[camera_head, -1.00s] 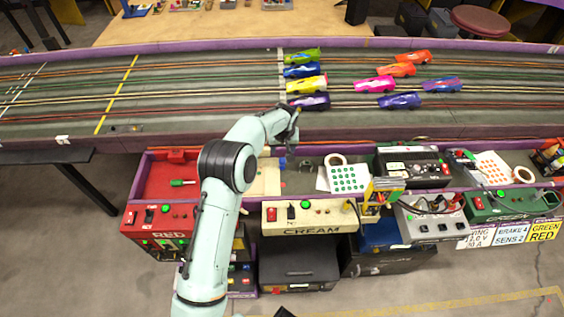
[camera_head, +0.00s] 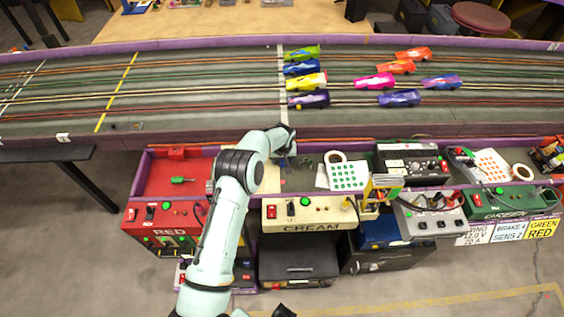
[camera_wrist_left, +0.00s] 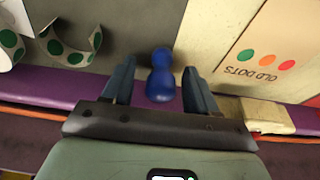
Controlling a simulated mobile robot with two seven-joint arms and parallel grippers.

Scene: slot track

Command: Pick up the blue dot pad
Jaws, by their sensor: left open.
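The blue dot pad (camera_wrist_left: 160,76) is a small, rounded blue piece with a narrow waist, lying in the tray in the left wrist view. It lies between the two fingers of my left gripper (camera_wrist_left: 160,88), with a gap on each side, so nothing is gripped. In the head view my left gripper (camera_head: 287,148) reaches over the tray behind the cream control box (camera_head: 308,212). The blue dot pad cannot be clearly made out there.
A card with coloured dots marked "OLD DOTS" (camera_wrist_left: 262,57) lies right of the fingers in the wrist view. A green-dot strip (camera_wrist_left: 68,45) lies left. The tray's purple edge (camera_wrist_left: 60,88) is close. Toy cars (camera_head: 310,101) stand on the track behind.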

